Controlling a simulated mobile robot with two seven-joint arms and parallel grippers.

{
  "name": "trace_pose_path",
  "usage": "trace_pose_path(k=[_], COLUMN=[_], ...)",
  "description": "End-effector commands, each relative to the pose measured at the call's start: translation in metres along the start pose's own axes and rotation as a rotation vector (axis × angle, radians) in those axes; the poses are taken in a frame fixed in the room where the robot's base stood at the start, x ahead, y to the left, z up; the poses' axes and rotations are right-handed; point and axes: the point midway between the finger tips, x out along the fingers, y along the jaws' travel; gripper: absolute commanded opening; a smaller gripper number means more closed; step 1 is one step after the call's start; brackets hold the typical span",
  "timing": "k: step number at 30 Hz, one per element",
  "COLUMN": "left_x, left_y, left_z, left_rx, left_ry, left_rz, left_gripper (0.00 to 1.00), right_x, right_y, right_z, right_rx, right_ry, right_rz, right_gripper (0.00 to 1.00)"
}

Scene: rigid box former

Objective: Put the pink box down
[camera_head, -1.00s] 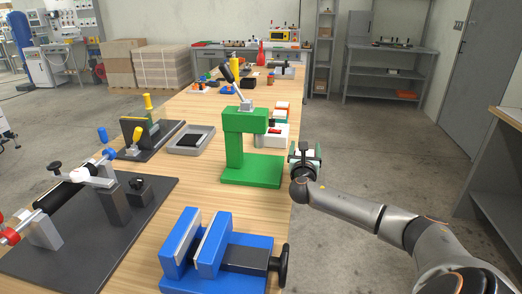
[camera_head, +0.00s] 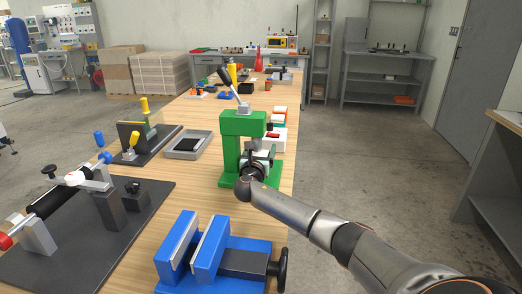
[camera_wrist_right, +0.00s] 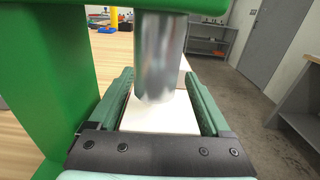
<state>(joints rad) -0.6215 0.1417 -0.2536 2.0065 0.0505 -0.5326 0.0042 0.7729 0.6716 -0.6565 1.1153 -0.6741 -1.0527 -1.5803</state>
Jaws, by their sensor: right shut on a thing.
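My right gripper (camera_head: 260,154) is at the green arbor press (camera_head: 244,123), in the opening under its head and above its base. In the right wrist view the jaws of my right gripper (camera_wrist_right: 158,78) are shut on a pale, whitish box (camera_wrist_right: 150,122), which I take for the pink box; no pink shows on it. The press's round metal ram (camera_wrist_right: 158,55) hangs in front of the box and hides part of it. I cannot tell whether the box touches the press base. My left gripper is not in view.
A blue vise (camera_head: 215,252) stands at the near table edge. A white box (camera_head: 275,138) stands just right of the press. A grey tray (camera_head: 188,146) and a dark fixture plate (camera_head: 125,235) lie to the left. The floor right of the table is clear.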

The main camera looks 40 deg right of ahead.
Motion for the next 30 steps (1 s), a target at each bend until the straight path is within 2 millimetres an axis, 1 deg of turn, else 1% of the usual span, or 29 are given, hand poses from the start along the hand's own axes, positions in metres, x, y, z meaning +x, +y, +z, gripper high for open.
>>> trace_pose_path(k=[5,6,10,11,20,23,30], left_x=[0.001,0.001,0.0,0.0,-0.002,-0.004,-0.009], left_y=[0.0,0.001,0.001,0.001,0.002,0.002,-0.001], left_z=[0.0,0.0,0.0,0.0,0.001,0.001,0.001], left_rx=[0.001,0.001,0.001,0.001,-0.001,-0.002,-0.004], left_ry=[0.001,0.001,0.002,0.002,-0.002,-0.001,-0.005], left_rz=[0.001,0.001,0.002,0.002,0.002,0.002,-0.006], left_gripper=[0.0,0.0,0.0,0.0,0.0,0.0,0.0], right_x=[0.0,0.0,0.0,0.0,-0.001,-0.009,-0.042], right_y=[0.0,0.0,0.0,0.0,0.0,0.0,0.0], right_z=[-0.001,-0.003,-0.002,-0.002,0.001,0.001,0.001], right_rx=[0.001,0.001,0.001,0.001,0.001,0.001,0.001], right_ry=[-0.001,0.0,0.0,0.0,0.0,0.0,0.0], right_rz=[0.0,0.0,0.0,0.0,0.001,0.002,0.003], right_gripper=[0.09,0.83,0.98,1.0,1.0,1.0,1.0])
